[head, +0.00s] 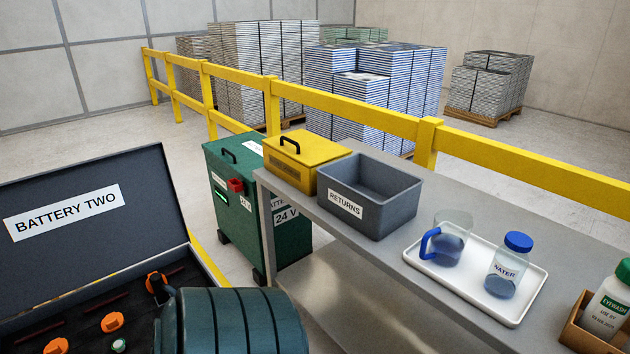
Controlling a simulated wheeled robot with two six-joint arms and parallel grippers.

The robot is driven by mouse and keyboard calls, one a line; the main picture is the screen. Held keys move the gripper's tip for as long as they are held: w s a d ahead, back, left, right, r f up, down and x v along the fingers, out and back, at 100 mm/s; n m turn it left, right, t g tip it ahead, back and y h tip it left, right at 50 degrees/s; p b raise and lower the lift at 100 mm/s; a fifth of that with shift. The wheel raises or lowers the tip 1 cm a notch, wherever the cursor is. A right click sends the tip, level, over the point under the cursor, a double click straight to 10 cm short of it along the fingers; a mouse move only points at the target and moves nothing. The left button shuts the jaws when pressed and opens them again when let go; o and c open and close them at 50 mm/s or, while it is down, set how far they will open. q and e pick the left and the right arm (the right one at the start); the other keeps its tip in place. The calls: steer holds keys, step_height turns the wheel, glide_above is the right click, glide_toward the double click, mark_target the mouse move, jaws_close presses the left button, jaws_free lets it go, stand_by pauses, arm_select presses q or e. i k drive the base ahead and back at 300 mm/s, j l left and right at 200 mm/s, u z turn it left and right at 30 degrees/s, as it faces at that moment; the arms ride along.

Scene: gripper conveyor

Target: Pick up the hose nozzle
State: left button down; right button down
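I cannot pick out a hose nozzle for certain in the head view. A dark teal ribbed rounded body (235,322) fills the bottom centre and hides part of the battery behind it. A small black curved piece with orange (156,284) shows at its upper left edge; I cannot tell what it is. Neither of my grippers is in view.
The open battery (95,222), its lid marked BATTERY TWO, is at left, with several orange caps (112,322). The grey bench carries a yellow box (305,165), a RETURNS bin (370,195), a white tray (425,285) with jug and water bottle, and an eyewash bottle (608,305). A green charger (235,190) stands behind.

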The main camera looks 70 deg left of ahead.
mark_target(156, 281)
steer(key=u, duration=3.3)
